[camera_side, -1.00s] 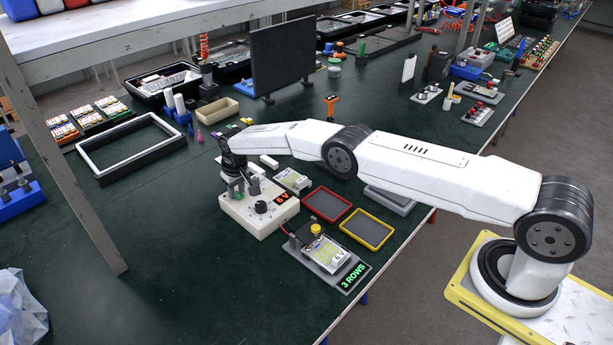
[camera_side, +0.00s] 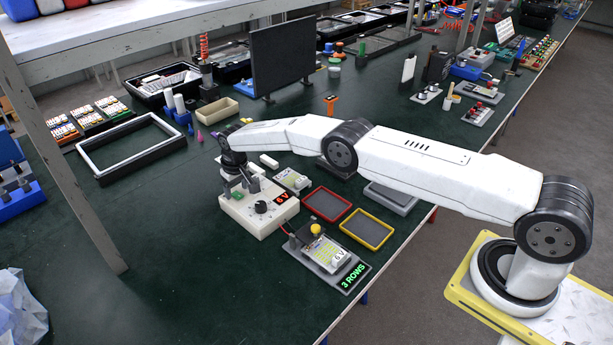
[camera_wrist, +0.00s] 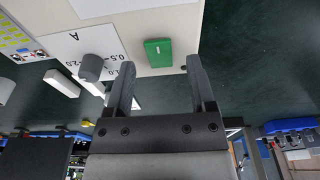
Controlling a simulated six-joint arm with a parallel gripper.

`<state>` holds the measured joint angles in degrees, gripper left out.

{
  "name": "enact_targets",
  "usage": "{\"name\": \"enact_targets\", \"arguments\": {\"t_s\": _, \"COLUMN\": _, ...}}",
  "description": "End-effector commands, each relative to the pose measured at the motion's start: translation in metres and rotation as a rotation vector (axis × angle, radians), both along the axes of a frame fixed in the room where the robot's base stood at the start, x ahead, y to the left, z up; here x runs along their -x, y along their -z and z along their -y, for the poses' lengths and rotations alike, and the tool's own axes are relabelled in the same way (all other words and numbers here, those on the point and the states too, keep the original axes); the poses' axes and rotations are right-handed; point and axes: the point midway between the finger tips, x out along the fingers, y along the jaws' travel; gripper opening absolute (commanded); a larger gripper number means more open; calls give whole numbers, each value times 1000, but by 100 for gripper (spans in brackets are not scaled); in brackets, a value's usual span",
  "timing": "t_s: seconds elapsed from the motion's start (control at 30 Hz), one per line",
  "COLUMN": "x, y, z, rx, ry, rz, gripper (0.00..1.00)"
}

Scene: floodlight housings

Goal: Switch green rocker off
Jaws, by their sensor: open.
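In the wrist view, the green rocker (camera_wrist: 158,52) is a small green block on the cream face (camera_wrist: 190,22) of the box. It lies between and just beyond the two fingertips of my gripper (camera_wrist: 162,66). The fingers are apart and nothing is between them. I cannot tell whether they touch the panel. In the side view my gripper hides the rocker.
A grey knob (camera_wrist: 91,67) with a printed scale sits left of the rocker in the wrist view, close to one finger. A red tray (camera_side: 327,204), a yellow tray (camera_side: 367,229) and a breadboard unit (camera_side: 328,256) stand right of the box. The table left of it is clear.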

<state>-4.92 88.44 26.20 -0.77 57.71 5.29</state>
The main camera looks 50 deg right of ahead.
Motion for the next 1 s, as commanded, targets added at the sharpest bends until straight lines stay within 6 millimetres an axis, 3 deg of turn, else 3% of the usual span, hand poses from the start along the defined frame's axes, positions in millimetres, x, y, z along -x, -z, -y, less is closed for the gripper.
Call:
{"name": "enact_targets", "arguments": {"t_s": 0.7, "x": 8, "y": -60, "z": 0, "rx": 0, "ry": 1, "rz": 0, "gripper": 71}}
{"name": "enact_targets", "arguments": {"t_s": 1.0, "x": 10, "y": -71, "z": 0, "rx": 0, "ry": 1, "rz": -1, "gripper": 71}}
